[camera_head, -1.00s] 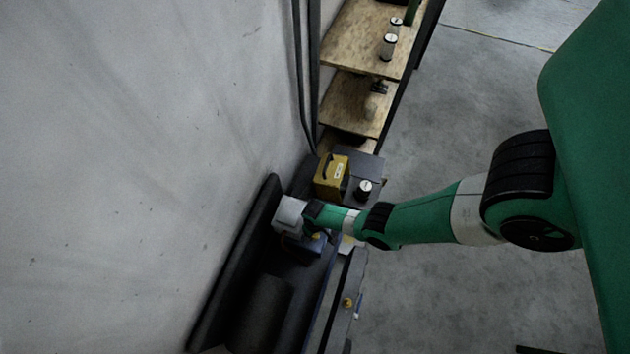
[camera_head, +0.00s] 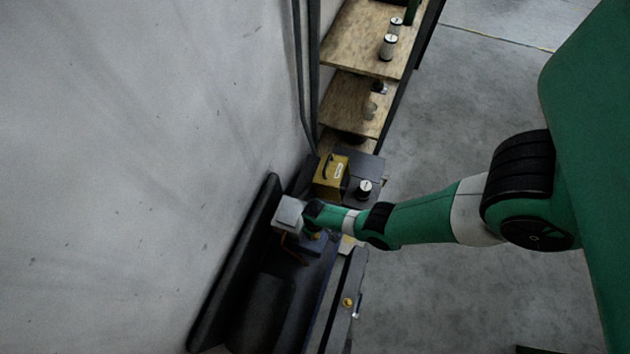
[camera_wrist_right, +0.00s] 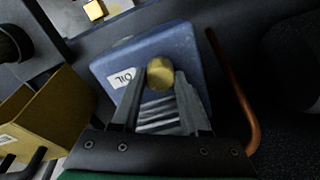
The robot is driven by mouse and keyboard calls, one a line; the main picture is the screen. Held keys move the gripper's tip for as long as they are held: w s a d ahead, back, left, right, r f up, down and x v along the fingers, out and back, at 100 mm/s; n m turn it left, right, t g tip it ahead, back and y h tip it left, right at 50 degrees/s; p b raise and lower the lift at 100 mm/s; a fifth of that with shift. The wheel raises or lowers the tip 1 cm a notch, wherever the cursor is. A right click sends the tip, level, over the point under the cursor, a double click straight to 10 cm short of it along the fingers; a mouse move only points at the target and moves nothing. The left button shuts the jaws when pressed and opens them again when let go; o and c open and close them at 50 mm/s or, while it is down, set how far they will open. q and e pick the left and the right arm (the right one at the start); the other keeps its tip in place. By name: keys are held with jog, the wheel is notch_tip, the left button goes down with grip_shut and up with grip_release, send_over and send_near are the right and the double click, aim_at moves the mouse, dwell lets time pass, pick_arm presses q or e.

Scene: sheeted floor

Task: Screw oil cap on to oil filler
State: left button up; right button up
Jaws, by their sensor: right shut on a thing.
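The brass-coloured oil cap (camera_wrist_right: 160,74) is between the fingertips of my right gripper (camera_wrist_right: 158,88) in the right wrist view, and the gripper is shut on it. Behind the cap is the top of a blue box (camera_wrist_right: 187,45) with a white "OIL" label (camera_wrist_right: 122,78). The cap lies in front of this top, near the label. The oil filler opening is not visible, and I cannot tell whether the cap is seated on it. In the head view my right arm reaches in from the right, and the blue box (camera_head: 311,243) is partly hidden under the wrist. My left gripper is not in view.
A copper-coloured curved rod (camera_wrist_right: 238,92) runs beside the blue box. A yellow box (camera_head: 327,178) and a dark cylinder with a white top (camera_head: 364,187) stand farther back. A wall is at the left, wooden shelves (camera_head: 352,98) are behind, and open floor is at the right.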

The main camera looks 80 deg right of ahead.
grip_shut()
jog(key=m, duration=1)
jog(key=shift+m, duration=0.3)
jog(key=o, duration=0.7)
grip_release()
jog(key=shift+m, duration=0.7)
jog(key=o, duration=0.5)
jog(key=shift+r, duration=0.15)
notch_tip(320, 180, up, 11)
jog(key=p, duration=1.1)
jog(key=shift+r+p, duration=0.15)
jog(key=shift+p, duration=0.15)
